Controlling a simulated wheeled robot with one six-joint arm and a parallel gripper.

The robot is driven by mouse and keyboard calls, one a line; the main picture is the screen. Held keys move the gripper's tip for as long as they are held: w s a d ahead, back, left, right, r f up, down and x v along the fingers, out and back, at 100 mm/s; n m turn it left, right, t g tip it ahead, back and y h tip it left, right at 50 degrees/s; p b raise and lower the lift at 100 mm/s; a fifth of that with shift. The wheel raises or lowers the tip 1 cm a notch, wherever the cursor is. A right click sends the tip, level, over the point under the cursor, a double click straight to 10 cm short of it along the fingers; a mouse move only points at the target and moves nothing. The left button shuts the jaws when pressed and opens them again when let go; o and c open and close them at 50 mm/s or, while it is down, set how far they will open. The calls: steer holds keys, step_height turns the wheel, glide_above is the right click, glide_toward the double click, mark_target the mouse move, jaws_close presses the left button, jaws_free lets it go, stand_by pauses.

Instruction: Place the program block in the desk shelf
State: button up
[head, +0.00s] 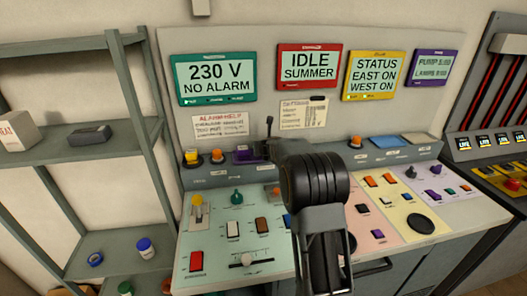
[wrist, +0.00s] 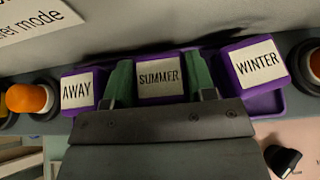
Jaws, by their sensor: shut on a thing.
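In the wrist view my gripper (wrist: 160,82) has its green fingers on both sides of the purple block marked SUMMER (wrist: 159,66) and is shut on it. This block sits between a purple block marked AWAY (wrist: 78,90) and one marked WINTER (wrist: 257,63). A purple tray (wrist: 268,105) shows under the blocks. In the head view my arm hides most of my gripper and the held block; part of the purple tray (head: 243,157) shows on the raised ledge (head: 215,178) at the back of the desk. I cannot tell which part is the desk shelf.
Orange buttons (head: 217,156) flank the tray on the ledge. Switches and knobs cover the sloped desk panel (head: 205,240). A grey shelf rack (head: 45,140) at left holds a dark box (head: 90,135), a white box (head: 17,132) and jars. Screens hang behind the desk.

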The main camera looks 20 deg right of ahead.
steer(key=shift+f, duration=0.1)
steer(key=o, duration=0.9)
steer(key=shift+o, duration=0.2)
